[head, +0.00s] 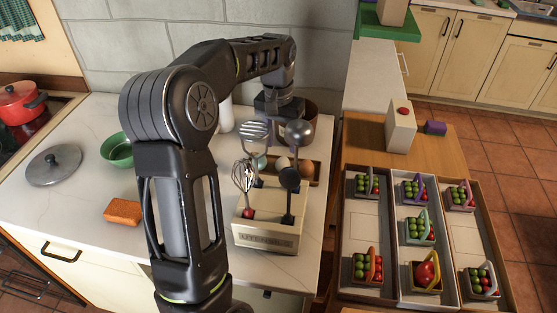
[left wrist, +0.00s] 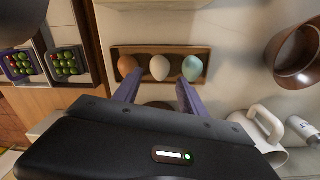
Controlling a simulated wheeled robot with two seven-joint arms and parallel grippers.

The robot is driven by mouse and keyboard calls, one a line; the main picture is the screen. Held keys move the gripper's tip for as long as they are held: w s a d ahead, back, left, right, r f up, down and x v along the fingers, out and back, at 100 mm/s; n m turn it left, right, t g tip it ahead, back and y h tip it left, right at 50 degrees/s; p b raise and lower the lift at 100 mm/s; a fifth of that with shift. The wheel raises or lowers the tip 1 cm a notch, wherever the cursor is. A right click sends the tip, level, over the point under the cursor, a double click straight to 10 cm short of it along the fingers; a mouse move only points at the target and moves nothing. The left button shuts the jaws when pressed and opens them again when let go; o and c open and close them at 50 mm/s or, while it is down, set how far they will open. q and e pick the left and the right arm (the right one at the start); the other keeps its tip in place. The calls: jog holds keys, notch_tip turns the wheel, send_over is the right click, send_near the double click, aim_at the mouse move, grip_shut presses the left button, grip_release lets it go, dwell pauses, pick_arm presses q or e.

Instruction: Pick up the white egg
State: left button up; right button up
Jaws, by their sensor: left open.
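The white egg (left wrist: 159,67) sits in the middle of a wooden tray (left wrist: 203,50), between a brown egg (left wrist: 127,65) and a pale blue-green egg (left wrist: 192,67). In the head view the white egg (head: 282,163) shows behind the utensils, with the brown egg (head: 307,168) to its right. My left gripper (left wrist: 157,88) is open and empty, its two fingers pointing toward the tray, spread to either side of the white egg's line. The gap between fingertips and egg is hard to judge. In the head view the fingers are mostly hidden behind the utensils. My right gripper is not in view.
A cream utensil box (head: 266,232) holding a whisk (head: 244,178), a ladle (head: 299,132) and other tools stands in front of the eggs. A brown bowl (left wrist: 296,56) and a white jug (left wrist: 262,128) are close by. Crates with small fruit baskets stand at right.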

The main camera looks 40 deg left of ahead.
aim_at(282, 161)
pick_arm(q)
jog(key=shift+s+a, duration=0.1)
jog(key=shift+s, duration=0.1)
jog(key=shift+w, duration=0.1)
jog(key=shift+f, duration=1.35)
jog(key=shift+d+f+p, duration=0.2)
jog(key=shift+f+p, duration=0.4)
jog(key=shift+p, duration=0.05)
jog(key=f+p, duration=0.1)
jog(key=f, duration=0.3)
jog(key=shift+w, duration=0.2)
